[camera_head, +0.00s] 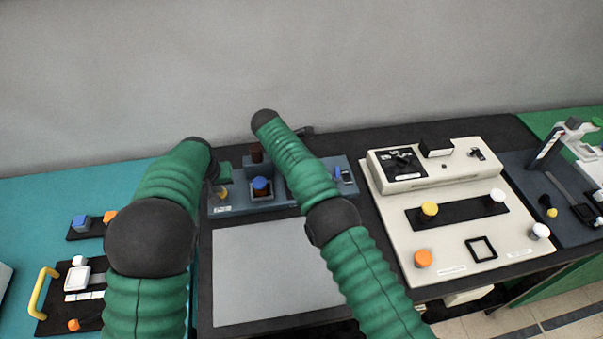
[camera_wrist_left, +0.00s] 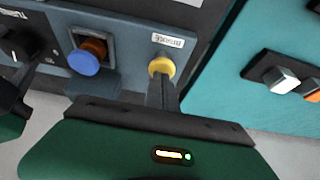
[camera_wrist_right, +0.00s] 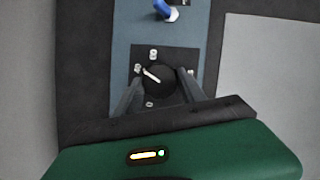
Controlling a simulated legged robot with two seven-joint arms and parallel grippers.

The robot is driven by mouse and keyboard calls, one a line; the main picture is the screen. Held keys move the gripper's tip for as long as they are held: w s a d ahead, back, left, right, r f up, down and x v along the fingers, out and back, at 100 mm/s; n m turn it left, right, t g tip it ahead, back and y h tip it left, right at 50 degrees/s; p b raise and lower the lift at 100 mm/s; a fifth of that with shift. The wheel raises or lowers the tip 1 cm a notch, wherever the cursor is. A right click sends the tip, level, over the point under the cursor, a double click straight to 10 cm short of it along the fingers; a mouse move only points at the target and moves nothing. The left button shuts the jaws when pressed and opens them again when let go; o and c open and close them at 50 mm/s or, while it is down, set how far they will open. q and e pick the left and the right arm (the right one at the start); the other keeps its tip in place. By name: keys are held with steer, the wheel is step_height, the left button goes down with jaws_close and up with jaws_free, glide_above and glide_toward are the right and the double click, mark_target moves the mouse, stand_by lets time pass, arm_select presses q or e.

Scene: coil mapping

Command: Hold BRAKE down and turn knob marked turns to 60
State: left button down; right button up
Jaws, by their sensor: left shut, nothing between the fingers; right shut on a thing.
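The dark blue panel (camera_head: 235,207) stands at the back of the bench. Its yellow button (camera_wrist_left: 161,67), with a small white label beside it, is the BRAKE; it also shows in the head view (camera_head: 223,194). My left gripper (camera_wrist_left: 161,82) is shut and empty, its tips against the yellow button; how far the button is pressed I cannot tell. The black turns knob (camera_wrist_right: 160,81) has a white pointer line, slanting to the upper left in the right wrist view. My right gripper (camera_wrist_right: 157,83) is shut on the knob, one finger on each side. In the head view my right arm hides the knob.
A blue-capped control (camera_wrist_left: 84,62) sits between the button and the knob. A blue switch (camera_wrist_right: 166,10) lies beyond the knob. A clear grey plate (camera_head: 270,270) lies in front of the panel. A cream device (camera_head: 440,235) with coloured knobs stands to the right.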

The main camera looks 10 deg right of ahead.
steer(key=o, duration=1.4)
steer(key=shift+w, duration=0.1)
steer(key=shift+c, duration=0.2)
